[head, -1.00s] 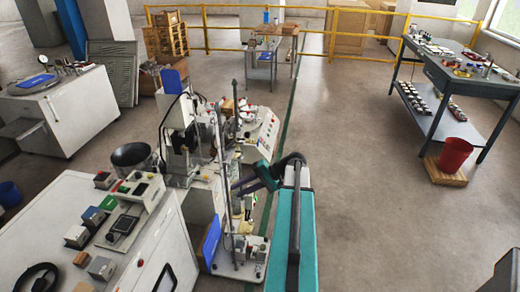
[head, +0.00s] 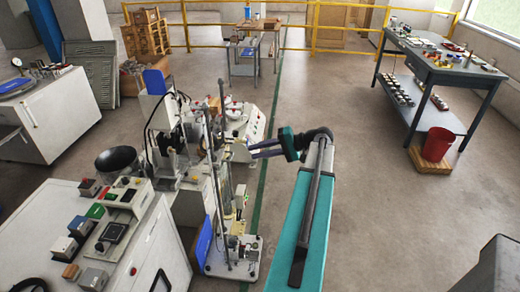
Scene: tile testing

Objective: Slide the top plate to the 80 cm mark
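A tall narrow stand with upright rods (head: 212,170) rises from a light base plate (head: 240,266) at the front of the machine, left of my arm. Small fittings sit along it. I cannot tell which part is the top plate, and no scale figures or 80 cm mark can be read. My gripper (head: 247,151) is at the end of my teal arm and points left toward the machine, beyond the upright rods. Its two slim fingers look apart, with nothing visible between them. Whether they touch the machine is unclear.
A white control bench (head: 70,240) fills the lower left. A dark workbench (head: 455,75) and a red bin (head: 437,143) stand at the right. A yellow railing (head: 345,31) crosses the back. The floor right of my arm is mostly clear.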

